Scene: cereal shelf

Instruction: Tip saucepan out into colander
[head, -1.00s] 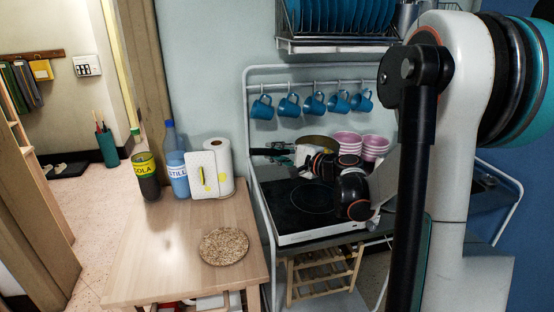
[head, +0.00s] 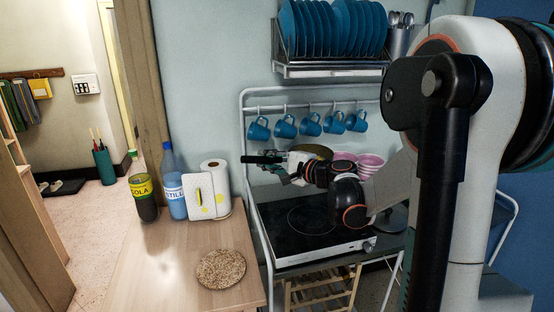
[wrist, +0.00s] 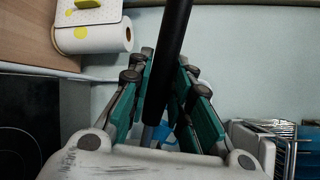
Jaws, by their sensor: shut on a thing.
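The saucepan's black handle (head: 262,159) points left above the back of the hob in the head view. In the wrist view the dark handle (wrist: 168,65) runs up between the teal finger pads. My gripper (head: 287,170) is shut on it; it also shows in the wrist view (wrist: 163,100). An olive rounded body (head: 316,150), probably the saucepan's, shows just behind my gripper, mostly hidden. Its contents cannot be seen. I cannot make out a colander for certain; pink ribbed vessels (head: 371,163) stand behind my arm, partly hidden.
The black hob (head: 295,220) is below my arm. Blue mugs (head: 285,128) hang from a rail above, under a plate rack (head: 330,70). The wooden table (head: 165,260) at left holds a cork mat (head: 221,268), bottle (head: 173,185), cola (head: 144,200) and paper roll (head: 216,185).

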